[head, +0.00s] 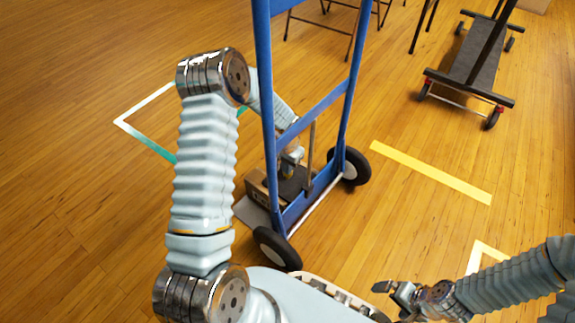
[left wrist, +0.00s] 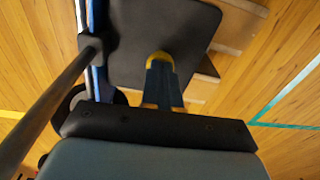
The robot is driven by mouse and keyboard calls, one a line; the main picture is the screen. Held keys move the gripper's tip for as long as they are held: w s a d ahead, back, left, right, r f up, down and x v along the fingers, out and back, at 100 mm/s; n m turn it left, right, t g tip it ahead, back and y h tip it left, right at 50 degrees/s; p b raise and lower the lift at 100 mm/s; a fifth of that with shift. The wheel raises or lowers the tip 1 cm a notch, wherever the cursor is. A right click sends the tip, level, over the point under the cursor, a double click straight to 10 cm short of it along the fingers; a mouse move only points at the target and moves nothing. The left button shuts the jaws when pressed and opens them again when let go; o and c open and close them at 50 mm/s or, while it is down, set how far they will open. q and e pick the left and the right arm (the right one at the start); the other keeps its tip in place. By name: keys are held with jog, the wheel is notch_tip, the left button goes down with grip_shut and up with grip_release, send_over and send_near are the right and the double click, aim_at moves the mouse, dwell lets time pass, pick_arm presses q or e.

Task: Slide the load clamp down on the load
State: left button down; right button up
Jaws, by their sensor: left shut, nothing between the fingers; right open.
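The blue hand truck (head: 265,90) stands upright in the head view. A cardboard box (head: 256,186) sits low on its toe plate; box edges also show in the left wrist view (left wrist: 203,88). The load clamp's dark pad (head: 297,186) is over the box, beside a thin upright rod (head: 311,145). The pad fills the upper middle of the left wrist view (left wrist: 125,40). My left gripper (head: 291,160) is shut and empty, its fingertips (left wrist: 160,58) above the pad; contact cannot be told. My right gripper (head: 388,291) is open and empty, low and away from the truck.
A dark flat cart (head: 470,62) stands at the back right. Folding-chair legs (head: 352,38) are behind the truck. Yellow tape (head: 430,173) and white-and-teal tape (head: 145,143) mark the wooden floor. Floor on the left is clear.

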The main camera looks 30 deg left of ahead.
dwell(0.3)
pick_arm(q)
notch_tip(320, 180, up, 5)
jog(key=p, duration=0.3)
jog(key=shift+s+r, duration=0.1)
jog(key=shift+r, duration=0.1)
notch_tip(320, 180, up, 9)
jog(key=p, duration=0.1)
jog(key=shift+s+d+f, duration=0.15)
jog(key=shift+s+f, duration=0.05)
jog(key=shift+s, duration=0.05)
pick_arm(e)
jog(key=r, duration=0.4)
jog(key=shift+s+r, duration=0.2)
jog(key=shift+s, duration=0.1)
